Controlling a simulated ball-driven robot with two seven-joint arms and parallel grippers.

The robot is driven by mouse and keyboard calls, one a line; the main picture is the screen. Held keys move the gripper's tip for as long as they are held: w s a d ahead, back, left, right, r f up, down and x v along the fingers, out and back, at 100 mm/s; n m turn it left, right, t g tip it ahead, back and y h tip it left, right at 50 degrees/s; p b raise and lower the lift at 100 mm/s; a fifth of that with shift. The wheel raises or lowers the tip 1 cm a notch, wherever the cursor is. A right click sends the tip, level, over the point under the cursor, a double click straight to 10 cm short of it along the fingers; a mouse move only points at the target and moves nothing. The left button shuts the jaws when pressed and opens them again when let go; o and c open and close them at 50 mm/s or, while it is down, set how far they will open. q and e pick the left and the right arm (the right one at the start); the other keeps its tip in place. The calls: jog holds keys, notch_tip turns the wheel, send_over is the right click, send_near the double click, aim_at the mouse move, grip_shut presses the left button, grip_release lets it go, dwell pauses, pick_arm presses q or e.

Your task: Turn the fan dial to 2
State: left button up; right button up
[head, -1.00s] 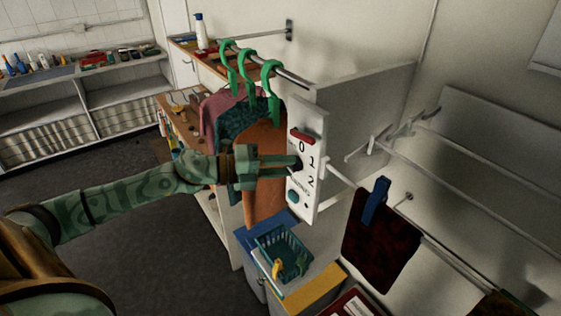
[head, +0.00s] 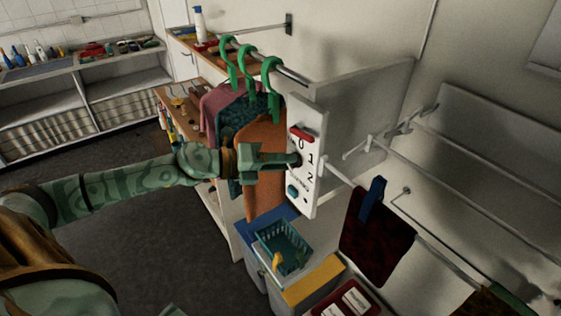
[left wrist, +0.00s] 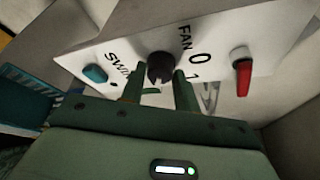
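The white control panel (head: 318,150) faces my left arm, with 0, 1 and 2 printed down it. The dark round fan dial (left wrist: 160,68) shows in the left wrist view beside the word FAN, with 0 and 1 to its right. My left gripper (left wrist: 158,82) is open, with one finger at each side of the dial. A gap shows between the dial and the left finger; contact on the right is unclear. In the head view the left gripper (head: 296,160) reaches the panel and mostly hides the dial. The dial's pointer setting cannot be read. My right gripper is out of view.
The panel also has a red switch (left wrist: 242,70) and a teal button (left wrist: 95,73). Clothes on green hangers (head: 250,75) hang right behind the gripper. A teal basket (head: 282,248) stands below. A dark cloth (head: 375,235) hangs at the right.

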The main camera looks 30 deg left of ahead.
pick_arm(q)
jog(key=o, duration=0.4)
jog(key=shift+w, duration=0.1)
jog(key=b+v, duration=0.1)
jog(key=v, duration=1.5)
jog(key=shift+a, duration=0.1)
